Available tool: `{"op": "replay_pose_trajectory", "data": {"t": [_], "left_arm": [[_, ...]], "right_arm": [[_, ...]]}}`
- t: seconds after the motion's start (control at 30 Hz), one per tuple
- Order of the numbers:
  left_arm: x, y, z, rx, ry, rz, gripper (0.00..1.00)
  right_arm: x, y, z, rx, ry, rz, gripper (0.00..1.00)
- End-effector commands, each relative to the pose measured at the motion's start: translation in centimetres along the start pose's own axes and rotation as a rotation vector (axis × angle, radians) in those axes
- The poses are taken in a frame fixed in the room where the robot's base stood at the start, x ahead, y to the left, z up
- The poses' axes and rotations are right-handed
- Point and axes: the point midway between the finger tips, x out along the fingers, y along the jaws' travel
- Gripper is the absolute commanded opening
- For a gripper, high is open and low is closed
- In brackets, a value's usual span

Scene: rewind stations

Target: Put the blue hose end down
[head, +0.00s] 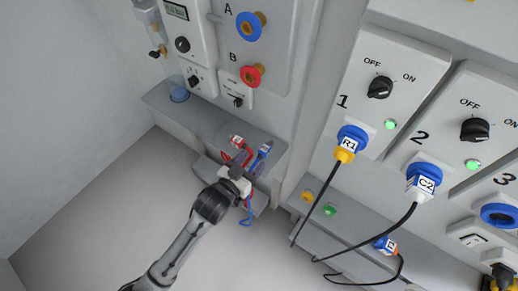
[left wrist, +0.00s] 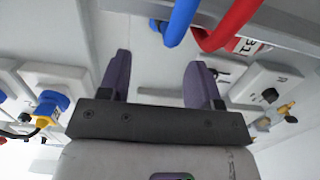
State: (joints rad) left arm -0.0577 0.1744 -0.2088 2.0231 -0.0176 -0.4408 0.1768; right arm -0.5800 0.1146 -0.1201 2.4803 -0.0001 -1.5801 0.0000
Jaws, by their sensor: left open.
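The blue hose end (head: 265,150) is at the grey ledge (head: 205,124) in the head view, beside the red hose end (head: 237,141). A loop of blue hose (head: 246,220) hangs below the ledge. My left gripper (head: 250,171) is just in front of the two hoses. In the left wrist view its fingers (left wrist: 158,76) are apart with nothing between them. The blue hose (left wrist: 181,22) and red hose (left wrist: 233,20) pass beyond the fingertips there. Contact between the blue hose end and the ledge is partly hidden. My right gripper is not in view.
A blue port A (head: 249,26) and a red port B (head: 252,75) are on the panel above the ledge. At right, plugs R1 (head: 349,145) and C2 (head: 425,182) sit in sockets, with black cables hanging. The floor at left is clear.

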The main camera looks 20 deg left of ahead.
Motion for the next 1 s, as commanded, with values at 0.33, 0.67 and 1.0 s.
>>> {"op": "replay_pose_trajectory", "data": {"t": [0.33, 0.67, 1.0], "left_arm": [[-4.9, -0.1, -0.1, 0.001, 0.000, -0.001, 0.58], [-5.9, 0.0, 0.0, 0.001, 0.001, 0.000, 0.58], [-11.2, 0.3, 5.3, 0.001, -0.371, -0.051, 0.58]], "right_arm": [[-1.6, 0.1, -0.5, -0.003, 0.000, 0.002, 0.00], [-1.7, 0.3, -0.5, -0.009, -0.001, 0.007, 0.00], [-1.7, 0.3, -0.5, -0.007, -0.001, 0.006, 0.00]]}}
